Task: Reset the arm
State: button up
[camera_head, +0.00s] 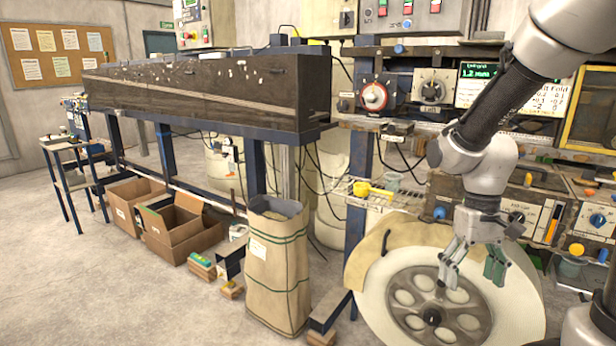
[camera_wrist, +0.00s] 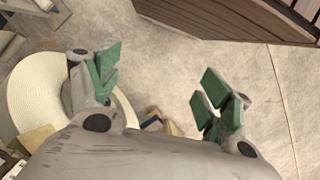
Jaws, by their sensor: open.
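My gripper (camera_head: 472,262) hangs from my arm at the right in the head view, in front of a large pale tape reel with a grey holed hub (camera_head: 408,297). Its fingers are spread apart with nothing between them. In the wrist view my gripper (camera_wrist: 160,90) shows two green-padded fingers wide apart, with bare floor between them. Part of a pale round roll (camera_wrist: 38,88) shows behind the left finger. How far my gripper is from the reel is hard to tell.
A long dark machine (camera_head: 215,85) on blue legs runs along the left. A brown paper sack (camera_head: 278,265) and open cardboard boxes (camera_head: 180,225) stand on the floor. Control panels (camera_head: 400,90) and a cluttered bench are behind my arm. The floor at the front left is clear.

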jog(key=s+d+r+t, duration=0.2)
jog(key=s+r+t, duration=0.1)
jog(key=r, duration=0.4)
jog(key=s+d+r+t, duration=0.1)
jog(key=s+r+t, duration=0.2)
jog(key=s+r, duration=0.2)
notch_tip(320, 180, up, 2)
jog(key=shift+d+r+m+t, duration=0.15)
jog(key=shift+d+m+t, duration=0.15)
jog(key=shift+d+t, duration=0.1)
jog(key=shift+s, duration=0.1)
